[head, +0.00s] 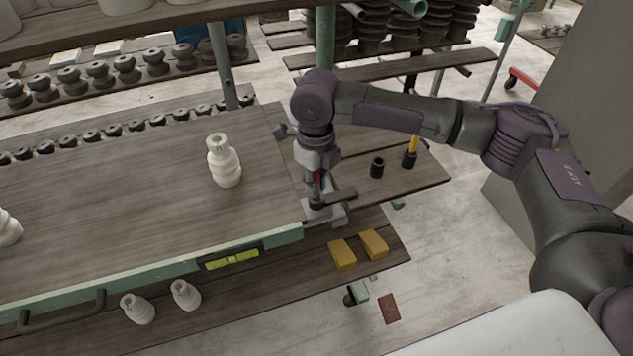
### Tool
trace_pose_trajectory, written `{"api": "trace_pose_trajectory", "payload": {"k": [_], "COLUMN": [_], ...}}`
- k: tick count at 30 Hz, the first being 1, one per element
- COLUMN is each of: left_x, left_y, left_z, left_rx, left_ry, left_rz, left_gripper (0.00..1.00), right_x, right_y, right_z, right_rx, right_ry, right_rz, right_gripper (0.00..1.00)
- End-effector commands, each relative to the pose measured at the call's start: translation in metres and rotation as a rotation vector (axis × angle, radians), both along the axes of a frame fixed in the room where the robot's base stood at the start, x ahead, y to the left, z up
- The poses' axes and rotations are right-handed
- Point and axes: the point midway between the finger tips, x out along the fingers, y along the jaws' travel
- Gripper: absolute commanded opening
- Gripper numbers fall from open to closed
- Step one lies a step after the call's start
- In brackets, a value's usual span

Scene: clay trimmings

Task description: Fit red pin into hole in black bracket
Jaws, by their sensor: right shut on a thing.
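My right gripper (316,190) points down at the right end of the wooden table. It is shut on the red pin (318,178), of which only a small red strip shows between the fingers. A dark flat piece (341,194), which looks like the black bracket, is right beside the fingertips, above a light grey base (326,215). The hole is hidden, and I cannot tell whether the pin's lower end is in it or above it. My left gripper is not in view.
A white ribbed insulator (224,162) stands on the table (120,215). Two black cups, one empty (377,168) and one holding a yellow stick (409,158), stand on a board at right. Two yellow blocks (342,255) (373,243) lie on the lower shelf.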

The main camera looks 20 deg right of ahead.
Motion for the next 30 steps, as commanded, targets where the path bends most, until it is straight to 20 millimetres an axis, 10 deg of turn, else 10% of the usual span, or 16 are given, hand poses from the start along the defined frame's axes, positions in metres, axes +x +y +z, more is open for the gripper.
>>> {"api": "trace_pose_trajectory", "payload": {"k": [5,16,30], "left_x": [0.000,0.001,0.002], "left_y": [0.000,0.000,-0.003], "left_z": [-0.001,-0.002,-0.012], "left_rx": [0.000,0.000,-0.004], "left_ry": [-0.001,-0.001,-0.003], "left_rz": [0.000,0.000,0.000], "left_gripper": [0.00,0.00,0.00], "right_x": [-0.004,-0.004,-0.002], "right_y": [-0.002,-0.002,0.000], "right_z": [-0.010,-0.004,0.088], "right_rx": [-0.009,-0.010,-0.006], "right_ry": [0.015,0.015,0.004], "right_rz": [0.000,0.000,0.000], "right_gripper": [0.41,0.41,0.41]}}
